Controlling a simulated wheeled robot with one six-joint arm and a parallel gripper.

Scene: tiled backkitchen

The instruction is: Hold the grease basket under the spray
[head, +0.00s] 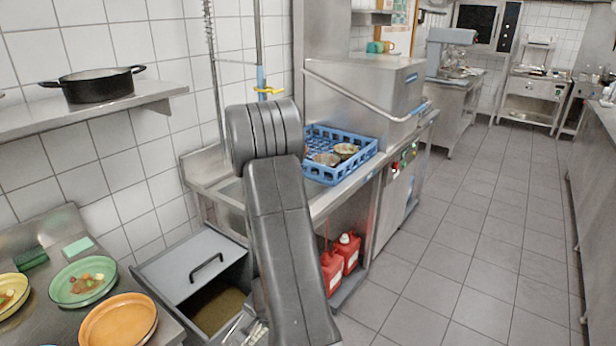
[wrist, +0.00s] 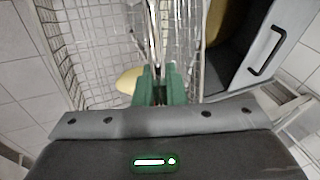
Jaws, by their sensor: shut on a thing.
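The wire grease basket (wrist: 85,60) fills much of the wrist view, with open mesh sides. My gripper (wrist: 160,80), with green fingers, is shut on its metal handle (wrist: 154,35) at the middle of that view. A pale yellow piece shows beside the fingers, in or behind the mesh; I cannot tell which. In the head view my arm hides the gripper and most or all of the basket. The spray's coiled hose (head: 210,45) hangs at the wall, and its yellow lever (head: 268,91) shows above my arm. I cannot see the spray nozzle or any water.
The open grease bin (head: 218,310) stands left of my arm, its grey lid (head: 190,265) raised. The sink (head: 205,170) lies behind my arm. A blue rack (head: 340,168) with bowls stands beside it. Plates crowd the left counter (head: 45,235). The right floor is clear.

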